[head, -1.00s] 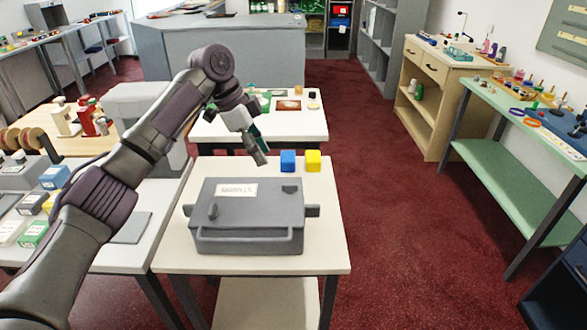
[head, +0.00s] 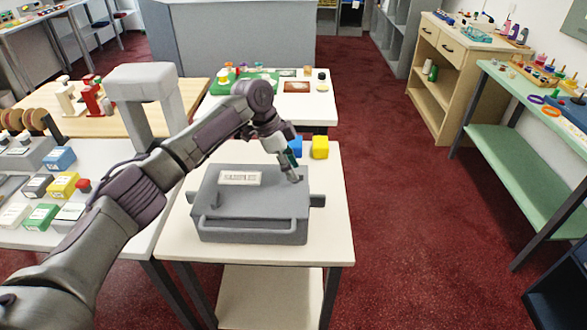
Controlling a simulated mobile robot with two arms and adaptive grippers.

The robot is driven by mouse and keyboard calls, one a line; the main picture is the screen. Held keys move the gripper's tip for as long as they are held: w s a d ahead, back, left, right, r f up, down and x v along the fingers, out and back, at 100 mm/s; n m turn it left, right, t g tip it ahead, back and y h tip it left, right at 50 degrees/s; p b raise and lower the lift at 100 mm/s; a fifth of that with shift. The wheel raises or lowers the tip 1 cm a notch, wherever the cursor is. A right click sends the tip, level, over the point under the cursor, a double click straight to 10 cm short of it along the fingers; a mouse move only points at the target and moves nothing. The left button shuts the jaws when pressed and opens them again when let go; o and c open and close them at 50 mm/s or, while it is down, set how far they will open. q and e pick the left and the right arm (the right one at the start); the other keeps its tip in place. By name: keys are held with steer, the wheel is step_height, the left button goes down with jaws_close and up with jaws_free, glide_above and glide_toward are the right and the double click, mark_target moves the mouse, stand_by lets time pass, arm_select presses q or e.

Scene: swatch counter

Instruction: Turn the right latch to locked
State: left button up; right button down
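A grey case (head: 253,215) with a white label (head: 240,178) lies closed on the small white table. The left latch (head: 216,201) is a small grey knob on the lid's left part. The right latch is mostly hidden behind my gripper, at the lid's right part. My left gripper (head: 294,177) points down over that spot, its fingertips at or just above the lid. I cannot tell whether it touches the latch or how far its fingers are apart. My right gripper is not in view.
A blue cube (head: 295,147) and a yellow cube (head: 320,147) stand behind the case, close to my gripper. The case has a front handle (head: 250,233) and side tabs. The white table (head: 332,215) is bare to the right of the case.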

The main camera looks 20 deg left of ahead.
arm_select(q)
steer(key=shift+d+f, duration=0.2)
steer(key=shift+f, duration=0.2)
steer(key=shift+w+d+f, duration=0.1)
steer(key=shift+f, duration=0.3)
steer(key=shift+c, duration=0.3)
jaws_close()
